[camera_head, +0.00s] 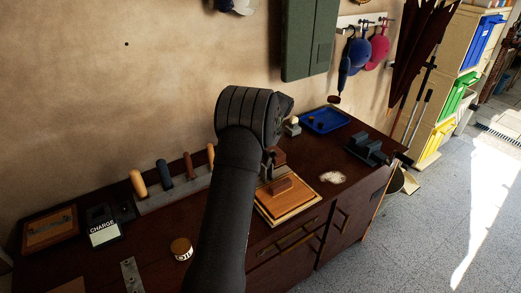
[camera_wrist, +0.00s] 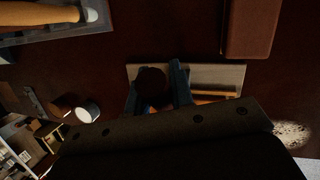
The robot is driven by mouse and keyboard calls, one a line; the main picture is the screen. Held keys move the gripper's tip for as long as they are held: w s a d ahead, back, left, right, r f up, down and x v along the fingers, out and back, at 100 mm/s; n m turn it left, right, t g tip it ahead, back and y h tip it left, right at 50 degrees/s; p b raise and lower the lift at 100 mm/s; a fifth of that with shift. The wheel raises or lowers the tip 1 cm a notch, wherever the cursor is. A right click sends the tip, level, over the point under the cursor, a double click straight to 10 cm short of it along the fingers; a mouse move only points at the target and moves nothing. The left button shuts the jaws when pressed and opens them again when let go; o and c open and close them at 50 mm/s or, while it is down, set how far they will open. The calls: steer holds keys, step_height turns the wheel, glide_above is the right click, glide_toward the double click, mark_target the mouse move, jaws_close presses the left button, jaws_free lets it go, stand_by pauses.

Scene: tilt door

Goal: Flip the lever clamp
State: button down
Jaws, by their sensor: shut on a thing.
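My gripper (camera_wrist: 158,82) is shut on a dark reddish-brown rounded knob (camera_wrist: 150,78), which shows between its two blue-grey fingers in the wrist view. The knob appears to be the end of the lever clamp's handle. A pale flat plate (camera_wrist: 222,74) lies behind the fingers, possibly the clamp's base. The rest of the clamp is hidden by my gripper. In the head view my dark arm covers most of this spot, and the lever's angle cannot be told.
A wooden board with a block (camera_head: 294,205) lies in front of the clamp area on the dark cabinet top. A rack of handled tools (camera_head: 160,200) stands left. A blue tray (camera_head: 325,121) and a dark holder (camera_head: 366,149) stand right. White powder (camera_head: 333,177) lies between.

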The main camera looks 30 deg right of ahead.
steer(key=c, duration=1.3)
jaws_free()
steer(key=shift+o, duration=0.2)
steer(key=shift+r, duration=0.1)
steer(key=v, duration=1.7)
steer(key=x, duration=1.7)
